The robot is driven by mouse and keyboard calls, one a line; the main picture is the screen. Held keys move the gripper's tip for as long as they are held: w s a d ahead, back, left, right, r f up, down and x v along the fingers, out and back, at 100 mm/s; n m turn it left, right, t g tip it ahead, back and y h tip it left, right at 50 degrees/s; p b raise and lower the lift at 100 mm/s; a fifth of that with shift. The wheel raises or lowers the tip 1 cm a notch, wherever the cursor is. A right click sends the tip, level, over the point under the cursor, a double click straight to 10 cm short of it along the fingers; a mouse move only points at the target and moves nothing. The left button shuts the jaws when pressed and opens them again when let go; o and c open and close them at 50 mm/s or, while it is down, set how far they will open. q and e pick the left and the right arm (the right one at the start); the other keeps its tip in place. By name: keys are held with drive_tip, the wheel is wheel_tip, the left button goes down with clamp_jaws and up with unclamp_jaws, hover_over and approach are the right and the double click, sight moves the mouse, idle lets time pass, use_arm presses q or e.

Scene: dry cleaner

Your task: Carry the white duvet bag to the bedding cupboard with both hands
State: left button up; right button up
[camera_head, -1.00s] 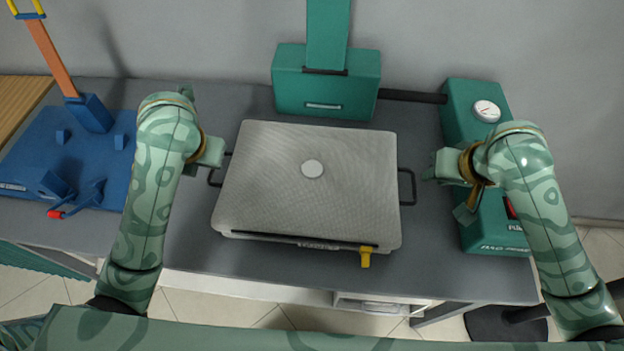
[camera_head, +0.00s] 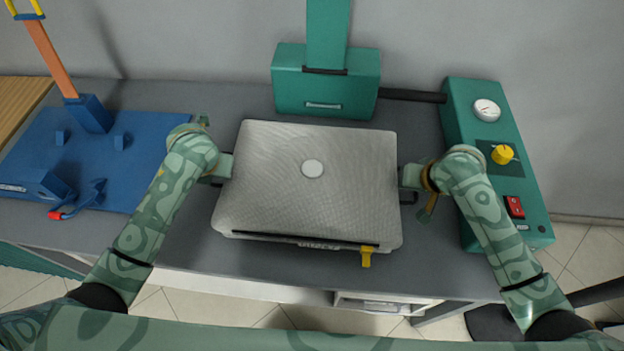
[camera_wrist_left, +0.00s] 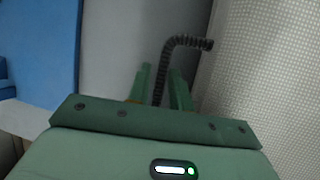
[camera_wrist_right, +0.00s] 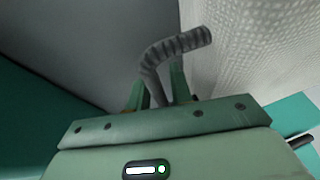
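The white duvet bag (camera_head: 270,185), a pale textured case with a round white disc and a yellow tag (camera_head: 366,259), lies flat on the grey worktop. It has a dark handle on each side. My left gripper (camera_head: 226,166) is at its left side; in the left wrist view the ribbed left handle (camera_wrist_left: 185,42) passes between the two open fingers. My right gripper (camera_head: 408,177) is at its right side; in the right wrist view the right handle (camera_wrist_right: 180,44) runs between the open fingers. No bedding cupboard is identifiable.
A teal press (camera_head: 325,95) stands behind the bag. A teal box with a gauge, yellow knob and red switch (camera_head: 500,190) is at right. A blue board with an orange arm (camera_head: 90,165) is at left. The grey worktop (camera_head: 330,275) is clear in front.

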use_arm(q)
clamp_jaws()
use_arm(e)
clamp_jaws()
drive_tip(key=shift+r, duration=0.1)
idle(1.0)
